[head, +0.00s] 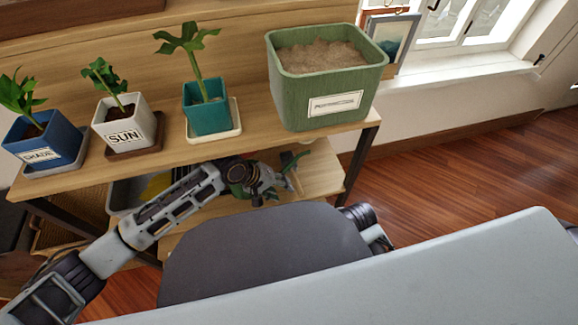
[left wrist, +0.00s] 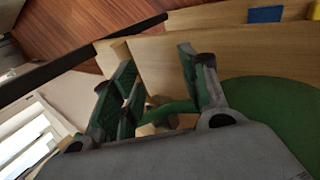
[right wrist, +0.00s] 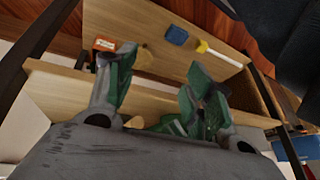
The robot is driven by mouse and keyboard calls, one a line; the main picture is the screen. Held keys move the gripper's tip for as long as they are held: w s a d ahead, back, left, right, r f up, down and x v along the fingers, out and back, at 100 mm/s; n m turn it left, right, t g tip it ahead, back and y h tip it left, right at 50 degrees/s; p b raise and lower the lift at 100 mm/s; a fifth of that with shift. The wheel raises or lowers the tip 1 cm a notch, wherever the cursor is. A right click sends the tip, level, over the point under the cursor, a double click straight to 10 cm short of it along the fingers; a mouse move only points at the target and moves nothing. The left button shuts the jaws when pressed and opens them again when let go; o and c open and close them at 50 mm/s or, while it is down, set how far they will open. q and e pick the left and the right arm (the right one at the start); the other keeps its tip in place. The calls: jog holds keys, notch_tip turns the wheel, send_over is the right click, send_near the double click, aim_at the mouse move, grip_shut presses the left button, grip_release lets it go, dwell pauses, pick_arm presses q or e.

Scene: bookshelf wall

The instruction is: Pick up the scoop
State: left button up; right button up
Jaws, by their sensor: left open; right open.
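My left gripper (head: 290,168) is open, under the front edge of the upper shelf. In the left wrist view its fingers (left wrist: 158,62) stand apart. A green curved piece (left wrist: 172,108) with pale wooden bits shows between them, close to the palm; it may be the scoop, but I cannot be sure or tell whether it touches the fingers. My right gripper (right wrist: 158,65) is open in the right wrist view, over the shelf boards. In the head view its fingers are hidden.
The upper shelf (head: 250,140) holds three potted plants and a green soil bin (head: 325,97). In the right wrist view a blue block (right wrist: 177,35), a yellow-and-white stick-like item (right wrist: 218,55) and an orange box (right wrist: 104,45) lie on boards. A large green round surface (left wrist: 270,110) is near my left gripper.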

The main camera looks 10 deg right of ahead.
aim_at(296, 186)
pick_arm(q)
jog(key=shift+w+d, duration=0.15)
jog(key=shift+d, duration=0.95)
pick_arm(e)
jog(key=shift+s+a+f, duration=0.1)
jog(key=shift+a+f, duration=0.1)
jog(key=shift+f, duration=0.3)
jog(key=shift+s+a+f, duration=0.1)
jog(key=shift+a+f, duration=0.05)
jog(key=shift+f, duration=0.35)
pick_arm(q)
jog(key=shift+d+b, duration=0.1)
jog(key=shift+b, duration=0.2)
pick_arm(e)
jog(key=shift+w+r, duration=0.15)
jog(key=shift+w, duration=0.1)
